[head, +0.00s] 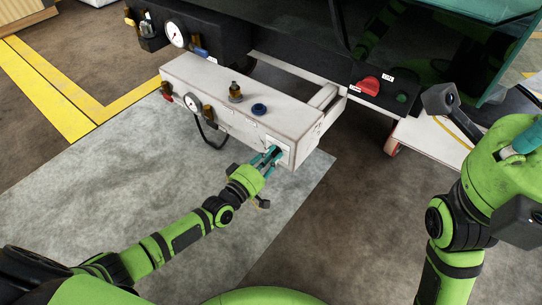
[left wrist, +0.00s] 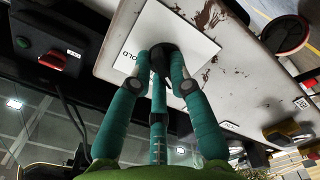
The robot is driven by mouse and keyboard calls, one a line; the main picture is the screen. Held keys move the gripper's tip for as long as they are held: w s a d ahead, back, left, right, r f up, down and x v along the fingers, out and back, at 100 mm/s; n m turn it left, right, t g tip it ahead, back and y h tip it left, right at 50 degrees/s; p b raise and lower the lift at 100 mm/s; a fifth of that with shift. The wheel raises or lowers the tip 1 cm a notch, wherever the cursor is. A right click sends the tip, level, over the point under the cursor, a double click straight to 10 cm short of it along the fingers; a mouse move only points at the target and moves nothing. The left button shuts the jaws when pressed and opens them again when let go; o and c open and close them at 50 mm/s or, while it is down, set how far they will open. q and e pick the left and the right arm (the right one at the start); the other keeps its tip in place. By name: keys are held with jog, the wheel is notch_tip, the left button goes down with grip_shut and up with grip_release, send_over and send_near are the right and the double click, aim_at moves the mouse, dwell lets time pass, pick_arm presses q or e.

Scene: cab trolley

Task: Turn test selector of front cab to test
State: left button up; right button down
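A dark selector knob (left wrist: 163,60) sits on a white plate (left wrist: 130,42) on the end of the white front box (head: 222,84). In the left wrist view, part of a dark label shows on the plate, but its full wording is hidden. My left gripper (head: 268,157) reaches the plate. Its teal fingers (left wrist: 160,65) close in around the knob, with fingertips on both sides that appear to touch it. Which way the knob points is hidden by the fingers. My right gripper (head: 520,140) is at the right edge, away from the box, with only a little teal showing.
A red switch (head: 369,85) and a green button (head: 402,98) are on a dark panel right of the box. The floor in front is free.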

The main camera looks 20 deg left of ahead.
pick_arm(q)
jog(key=o, duration=0.4)
jog(key=v, duration=1.2)
jog(key=shift+r, duration=0.1)
